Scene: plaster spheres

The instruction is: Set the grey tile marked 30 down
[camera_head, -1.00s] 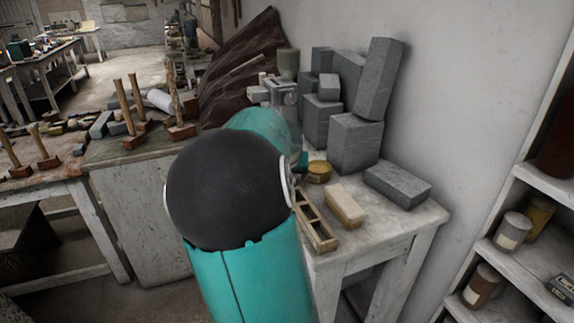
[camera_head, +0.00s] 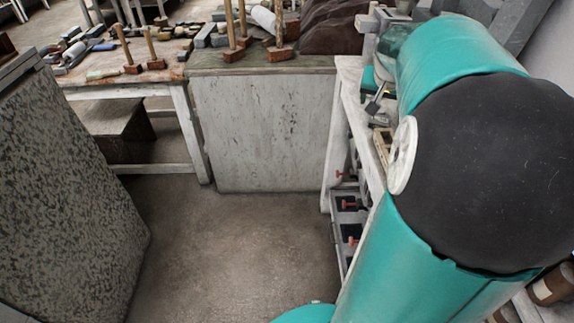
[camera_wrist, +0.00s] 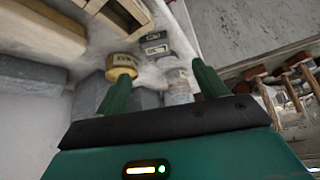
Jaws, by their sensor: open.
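My gripper (camera_wrist: 160,70) is open, its two green fingers spread with nothing clearly held between them. Just beyond the fingertips in the wrist view, two small dark grey tiles with pale labels lie on the white table top. One tile (camera_wrist: 155,36) is farther up the picture and the other (camera_wrist: 157,50) is just below it. The labels are too blurred for me to read, so I cannot tell which is marked 30. In the head view my arm hides most of the table and the gripper, though small dark pieces (camera_head: 373,108) show at the table's edge.
A round yellow tin (camera_wrist: 121,64) stands by the left finger, and a pale jar (camera_wrist: 178,88) shows between the fingers. Mallets (camera_head: 235,30) stand on the neighbouring bench. The floor (camera_head: 235,245) is clear.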

